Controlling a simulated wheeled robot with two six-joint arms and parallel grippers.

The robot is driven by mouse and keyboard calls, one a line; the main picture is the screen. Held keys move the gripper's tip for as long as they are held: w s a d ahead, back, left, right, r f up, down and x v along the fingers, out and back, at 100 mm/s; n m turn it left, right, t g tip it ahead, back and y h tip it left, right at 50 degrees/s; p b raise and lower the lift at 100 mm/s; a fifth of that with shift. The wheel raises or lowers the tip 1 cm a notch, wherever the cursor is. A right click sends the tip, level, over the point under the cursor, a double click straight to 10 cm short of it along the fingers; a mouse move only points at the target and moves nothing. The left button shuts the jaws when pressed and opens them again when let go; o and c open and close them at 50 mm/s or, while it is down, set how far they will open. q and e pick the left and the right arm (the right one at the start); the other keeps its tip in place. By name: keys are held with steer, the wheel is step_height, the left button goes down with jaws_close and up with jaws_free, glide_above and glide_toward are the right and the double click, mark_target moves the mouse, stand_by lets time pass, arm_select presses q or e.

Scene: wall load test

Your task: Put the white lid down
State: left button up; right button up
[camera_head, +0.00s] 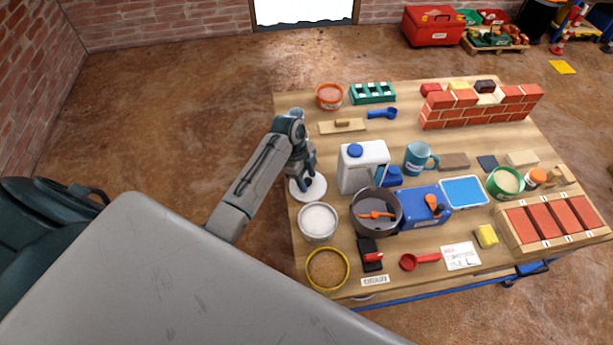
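The white lid (316,193) is a round disc at the left edge of the wooden table (345,285). My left gripper (305,184) points down over the middle of the lid, with its fingertips at or very near it. The fingers hide the lid's centre, so I cannot tell whether they are shut on it. I also cannot tell whether the lid rests on the table or is slightly above it. My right gripper is not in view.
An open tub of white material (318,221) stands just in front of the lid. A white jug (361,168) and a dark pot (376,212) are to the right. A wooden float (342,126) lies behind. The table's left edge is close.

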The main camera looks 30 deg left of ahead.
arm_select(q)
steer(key=shift+r, duration=0.2)
steer(key=v, duration=1.2)
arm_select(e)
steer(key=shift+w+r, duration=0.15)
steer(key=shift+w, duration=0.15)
